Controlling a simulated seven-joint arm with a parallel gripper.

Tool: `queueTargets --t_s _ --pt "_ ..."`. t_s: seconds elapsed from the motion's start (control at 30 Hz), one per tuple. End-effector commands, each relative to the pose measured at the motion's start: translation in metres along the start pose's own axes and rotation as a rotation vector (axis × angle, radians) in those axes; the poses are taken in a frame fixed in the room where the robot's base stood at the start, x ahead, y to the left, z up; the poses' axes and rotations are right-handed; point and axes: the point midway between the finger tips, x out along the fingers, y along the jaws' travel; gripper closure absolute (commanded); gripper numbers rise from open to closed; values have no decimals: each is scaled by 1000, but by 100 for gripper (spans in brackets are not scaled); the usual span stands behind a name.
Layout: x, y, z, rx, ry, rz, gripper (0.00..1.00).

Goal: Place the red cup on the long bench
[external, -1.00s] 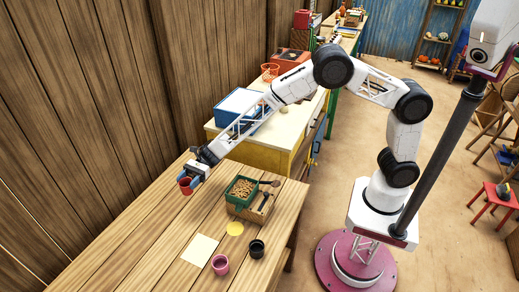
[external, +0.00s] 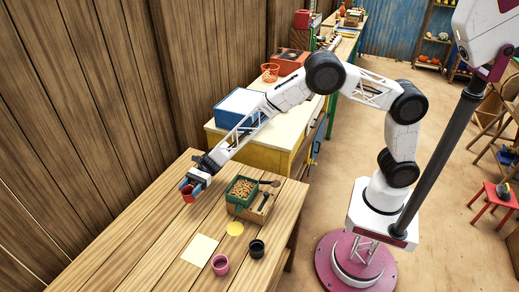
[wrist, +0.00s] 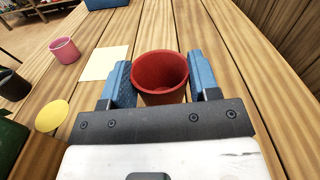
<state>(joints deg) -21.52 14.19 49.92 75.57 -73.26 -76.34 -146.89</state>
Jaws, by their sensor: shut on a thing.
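The red cup (external: 188,192) is upright between the blue fingers of my gripper (external: 194,186), at the back left of the wooden bench (external: 140,238). In the wrist view the red cup (wrist: 160,75) sits between the two fingers of my gripper (wrist: 162,85), which is shut on it. Its inside looks empty. The plank bench top (wrist: 228,60) lies below and around the cup. I cannot tell whether the cup's base touches the planks or hangs just above them.
Right of the cup are a green box of brown bits (external: 241,189) and a wooden tray (external: 262,203). Nearer are a yellow disc (external: 235,229), a cream sheet (external: 200,249), a pink cup (external: 220,264) and a black cup (external: 257,248). The bench's left side is clear.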

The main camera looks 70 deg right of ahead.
Motion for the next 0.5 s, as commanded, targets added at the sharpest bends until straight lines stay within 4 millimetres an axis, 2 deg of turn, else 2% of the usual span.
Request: queueTargets --t_s 0.13,0.5 --pt "0 1 -13 0 0 0 68" --pt "0 1 -16 -1 0 0 68"
